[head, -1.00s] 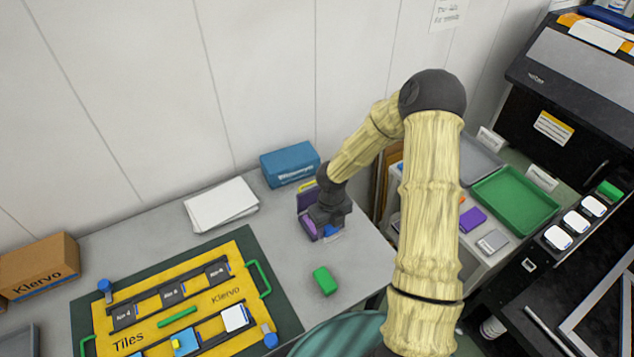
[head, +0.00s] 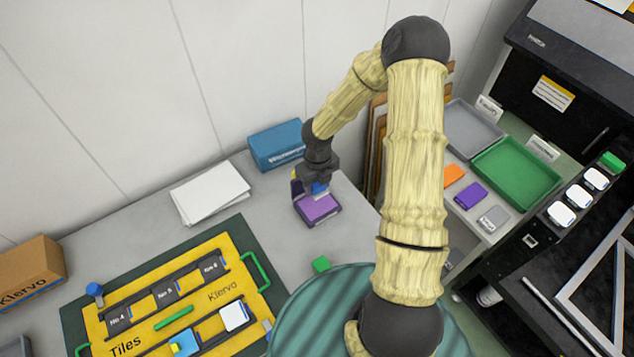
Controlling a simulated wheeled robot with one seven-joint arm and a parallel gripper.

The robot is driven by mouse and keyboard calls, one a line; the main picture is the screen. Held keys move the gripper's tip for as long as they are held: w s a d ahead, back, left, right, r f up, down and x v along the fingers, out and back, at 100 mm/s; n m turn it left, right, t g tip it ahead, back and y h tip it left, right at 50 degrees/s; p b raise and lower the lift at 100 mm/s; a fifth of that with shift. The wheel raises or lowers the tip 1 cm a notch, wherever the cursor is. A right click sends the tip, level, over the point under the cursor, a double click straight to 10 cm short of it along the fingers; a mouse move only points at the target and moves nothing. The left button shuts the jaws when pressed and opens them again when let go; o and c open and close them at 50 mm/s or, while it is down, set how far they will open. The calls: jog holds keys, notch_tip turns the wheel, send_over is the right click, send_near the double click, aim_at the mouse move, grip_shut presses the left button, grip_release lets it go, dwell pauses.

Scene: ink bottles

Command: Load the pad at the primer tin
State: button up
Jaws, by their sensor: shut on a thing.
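The primer tin (head: 318,209) stands open on the grey table, with a purple inside facing up. Its dark lid, partly hidden by my gripper, stands up at its back left. My gripper (head: 319,185) is above the tin, pointing down, shut on a small blue pad (head: 320,188). The pad's underside is not visible, and it appears to be just above the purple surface.
A yellow Tiles board (head: 205,277) with dark tiles lies at front left. A blue box (head: 276,146) and white paper (head: 210,190) are behind. Trays, including a green one (head: 516,172), stand to the right.

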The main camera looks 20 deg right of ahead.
aim_at(318, 204)
jog(key=shift+f+b, duration=3.05)
jog(key=shift+b, duration=0.2)
jog(key=shift+f, duration=0.45)
jog(key=shift+r, duration=0.15)
notch_tip(318, 204, up, 7)
jog(key=p, duration=0.7)
jog(key=shift+p, duration=0.35)
